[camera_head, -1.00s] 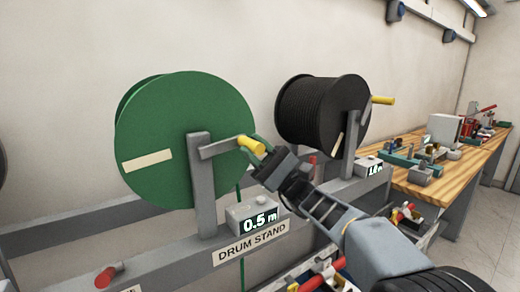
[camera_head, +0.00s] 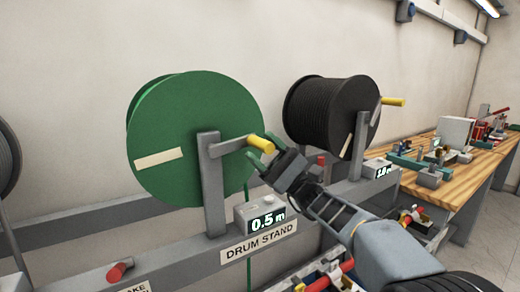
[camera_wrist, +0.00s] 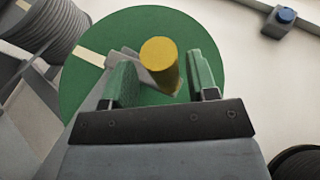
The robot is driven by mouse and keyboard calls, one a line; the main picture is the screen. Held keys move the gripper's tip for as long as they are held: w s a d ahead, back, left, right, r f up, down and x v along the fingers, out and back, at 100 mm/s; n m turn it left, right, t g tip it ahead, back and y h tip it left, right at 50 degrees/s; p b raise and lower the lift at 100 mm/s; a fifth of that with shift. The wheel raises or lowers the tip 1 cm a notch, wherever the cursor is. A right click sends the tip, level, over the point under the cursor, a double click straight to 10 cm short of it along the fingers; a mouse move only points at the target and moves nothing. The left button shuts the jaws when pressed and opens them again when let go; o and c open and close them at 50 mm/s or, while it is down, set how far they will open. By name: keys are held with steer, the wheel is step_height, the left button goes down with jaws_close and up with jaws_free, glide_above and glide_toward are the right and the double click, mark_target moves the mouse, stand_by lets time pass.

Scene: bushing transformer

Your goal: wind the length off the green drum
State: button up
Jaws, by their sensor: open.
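The green drum (camera_head: 185,110) hangs on the drum stand (camera_head: 170,255), a pale label strip on its face. Its grey crank (camera_head: 228,147) ends in a yellow handle (camera_head: 261,143). A counter box (camera_head: 262,220) below it reads 0.5 m. A thin green line runs down behind the stand. My gripper (camera_head: 260,156) is open, its green fingers close to the handle. In the wrist view the handle (camera_wrist: 160,55) appears between the two spread fingers (camera_wrist: 163,80), nearer the right one. I cannot tell whether either finger touches it.
A black drum (camera_head: 330,112) with its own yellow handle (camera_head: 393,101) and counter stands to the right. A grey drum (camera_head: 6,160) shows at the left edge. A red knob (camera_head: 120,271) sticks out of the stand. A wooden bench (camera_head: 455,180) with equipment lies at right.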

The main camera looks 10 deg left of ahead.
steer(key=b+v, duration=0.2)
steer(key=v, duration=1.1)
steer(key=shift+f, duration=0.1)
